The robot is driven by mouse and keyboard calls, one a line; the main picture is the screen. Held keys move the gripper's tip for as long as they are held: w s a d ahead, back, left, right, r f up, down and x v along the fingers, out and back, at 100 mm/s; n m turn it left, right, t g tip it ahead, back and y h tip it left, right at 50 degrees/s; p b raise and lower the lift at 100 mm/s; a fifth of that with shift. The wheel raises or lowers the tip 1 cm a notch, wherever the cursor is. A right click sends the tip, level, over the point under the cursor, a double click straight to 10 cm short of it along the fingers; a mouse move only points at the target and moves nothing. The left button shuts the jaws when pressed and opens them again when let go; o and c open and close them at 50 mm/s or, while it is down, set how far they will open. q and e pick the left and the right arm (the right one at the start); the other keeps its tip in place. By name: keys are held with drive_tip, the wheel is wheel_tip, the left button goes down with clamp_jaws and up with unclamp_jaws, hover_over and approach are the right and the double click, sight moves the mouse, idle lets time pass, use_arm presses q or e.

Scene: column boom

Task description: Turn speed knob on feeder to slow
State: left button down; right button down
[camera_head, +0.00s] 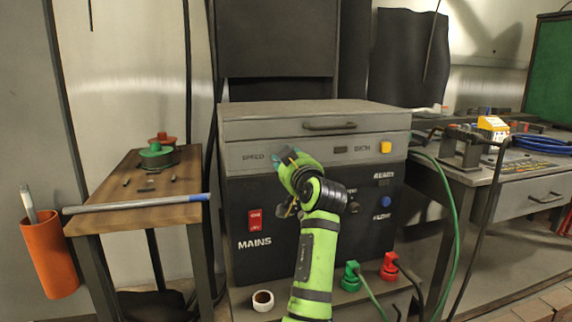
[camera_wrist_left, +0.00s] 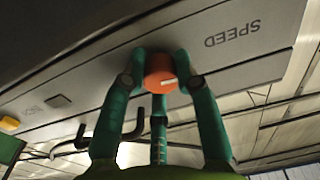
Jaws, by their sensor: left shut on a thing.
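The feeder (camera_head: 316,114) is a grey and black box in the middle of the head view. Its grey strip carries the SPEED label (camera_head: 253,156), which also shows upside down in the left wrist view (camera_wrist_left: 232,33). The speed knob (camera_wrist_left: 160,80) is orange with a short white mark, which lies near its lower right edge in the wrist view. My left gripper (camera_head: 284,160) is at the panel just right of the label. Its green fingers are shut around the knob in the wrist view (camera_wrist_left: 160,62). The gripper hides the knob in the head view. My right gripper is not in view.
Below the strip are a red MAINS switch (camera_head: 255,220) and a blue button (camera_head: 386,201). A yellow button (camera_head: 385,147) sits at right. Green (camera_head: 351,276) and red (camera_head: 389,266) plugs stand in front. A metal rod (camera_head: 135,203) lies on the left side table.

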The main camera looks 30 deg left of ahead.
use_arm(q)
drive_tip(key=shift+n, duration=0.5)
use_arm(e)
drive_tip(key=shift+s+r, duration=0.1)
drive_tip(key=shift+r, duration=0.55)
use_arm(q)
drive_tip(key=c, duration=0.9)
unclamp_jaws()
drive_tip(key=shift+c, duration=0.2)
drive_tip(key=v, duration=0.7)
drive_tip(key=shift+s+d, duration=0.15)
drive_tip(key=shift+d, duration=0.05)
